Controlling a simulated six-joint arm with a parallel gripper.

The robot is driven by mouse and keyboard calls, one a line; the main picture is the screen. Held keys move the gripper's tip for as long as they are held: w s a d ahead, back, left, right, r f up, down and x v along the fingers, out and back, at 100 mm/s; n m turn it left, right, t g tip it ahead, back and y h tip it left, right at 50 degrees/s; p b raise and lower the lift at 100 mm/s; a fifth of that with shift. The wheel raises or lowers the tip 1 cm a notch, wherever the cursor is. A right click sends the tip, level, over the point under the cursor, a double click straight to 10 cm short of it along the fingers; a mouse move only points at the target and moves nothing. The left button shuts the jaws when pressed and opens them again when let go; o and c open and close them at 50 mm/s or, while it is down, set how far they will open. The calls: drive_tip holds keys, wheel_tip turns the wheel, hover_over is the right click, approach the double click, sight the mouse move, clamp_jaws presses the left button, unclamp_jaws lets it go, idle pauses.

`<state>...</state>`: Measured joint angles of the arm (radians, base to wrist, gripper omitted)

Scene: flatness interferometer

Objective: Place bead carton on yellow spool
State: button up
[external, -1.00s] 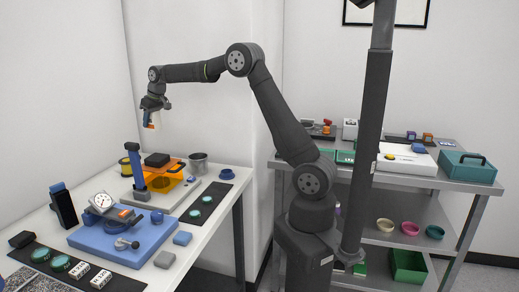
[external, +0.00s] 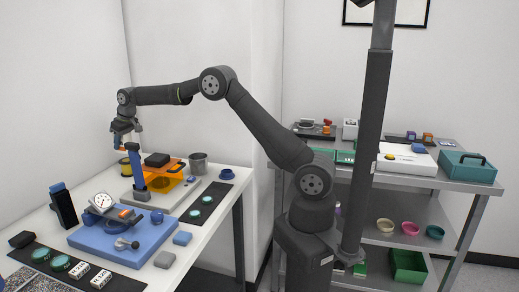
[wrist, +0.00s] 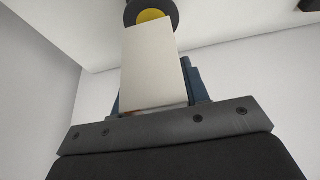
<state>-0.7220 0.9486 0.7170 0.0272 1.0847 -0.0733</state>
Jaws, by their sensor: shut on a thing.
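My gripper (external: 121,146) is shut on the bead carton, a pale cream box (wrist: 150,68) that fills the middle of the wrist view between the blue fingers. In the external view the carton is hard to make out beside the blue post. The yellow spool (external: 123,169) stands on the table at the back left, partly hidden by the blue post. In the wrist view the spool (wrist: 150,16) shows a dark rim and yellow centre just beyond the carton's far end. The gripper is above the spool in the external view; contact between carton and spool cannot be told.
A blue post (external: 135,170) stands close to the spool. An orange transparent plate (external: 166,172) with a black block (external: 156,159) and a grey cup (external: 198,162) are to the right. A blue gauge base (external: 125,232) is in front.

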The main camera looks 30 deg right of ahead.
drive_tip(key=shift+f, duration=1.8)
drive_tip(key=shift+f, duration=0.1)
drive_tip(key=o, duration=1.1)
drive_tip(key=shift+f, duration=0.1)
drive_tip(key=shift+c, duration=0.2)
drive_tip(key=v, duration=1.2)
drive_tip(key=shift+r, duration=0.2)
drive_tip(key=shift+f, duration=0.1)
